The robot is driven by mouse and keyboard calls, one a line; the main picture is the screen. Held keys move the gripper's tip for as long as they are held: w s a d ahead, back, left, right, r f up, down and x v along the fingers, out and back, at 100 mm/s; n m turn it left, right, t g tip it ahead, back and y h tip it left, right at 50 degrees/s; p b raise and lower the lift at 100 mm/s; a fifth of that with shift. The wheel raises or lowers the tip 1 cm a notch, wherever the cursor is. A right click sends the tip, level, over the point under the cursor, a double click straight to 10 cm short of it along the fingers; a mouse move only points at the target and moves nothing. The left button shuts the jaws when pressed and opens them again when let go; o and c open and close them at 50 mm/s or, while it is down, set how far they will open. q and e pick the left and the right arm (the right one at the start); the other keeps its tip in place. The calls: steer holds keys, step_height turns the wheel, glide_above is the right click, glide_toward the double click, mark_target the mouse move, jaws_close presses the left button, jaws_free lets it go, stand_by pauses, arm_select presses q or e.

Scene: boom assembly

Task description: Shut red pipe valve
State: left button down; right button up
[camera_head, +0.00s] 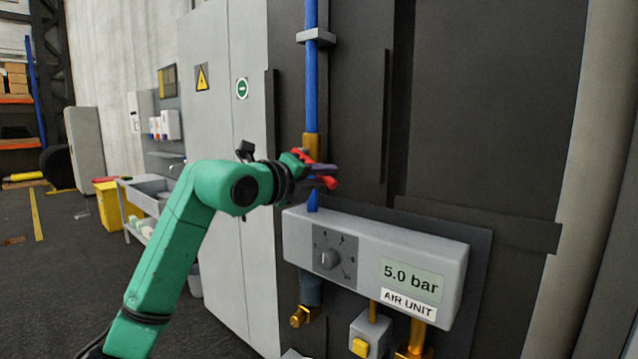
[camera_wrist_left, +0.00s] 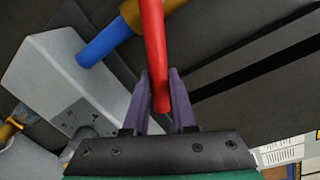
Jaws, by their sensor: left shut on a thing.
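The red valve handle (camera_wrist_left: 154,50) runs between the two purple fingers of my left gripper (camera_wrist_left: 160,90) in the left wrist view. In the head view, my left gripper (camera_head: 322,175) is at the blue pipe (camera_head: 311,90), just above the grey air unit, and is shut on the red handle (camera_head: 330,183). The brass valve body (camera_head: 312,144) sits on the pipe just above the gripper. The handle sticks out to the side of the pipe, and the fingers hide part of it. My right gripper is in neither view.
The grey air unit box (camera_head: 375,262), with a dial (camera_head: 327,259) and a "5.0 bar" display, is just below the gripper. Brass fittings hang under it. A tall grey cabinet (camera_head: 225,120) stands to the left. Open floor lies at the far left.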

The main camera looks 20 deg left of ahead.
arm_select(q)
steer(key=shift+s+d+r+n+p, duration=0.1)
steer(key=shift+d+r+n+p, duration=0.05)
steer(key=shift+r+n, duration=0.45)
steer(key=shift+s+d+r+n+p, duration=0.1)
steer(key=shift+d+r+n+p, duration=0.05)
steer(key=shift+r+n, duration=0.4)
steer(key=shift+d+r+n+p, duration=0.1)
steer(key=shift+r+n+p, duration=0.3)
steer(key=shift+r+n, duration=0.6)
steer(key=shift+f+n+h, duration=0.15)
steer(key=shift+n+h, duration=0.15)
steer(key=shift+n, duration=0.05)
steer(key=c, duration=0.7)
jaws_free()
steer(key=shift+c, duration=0.2)
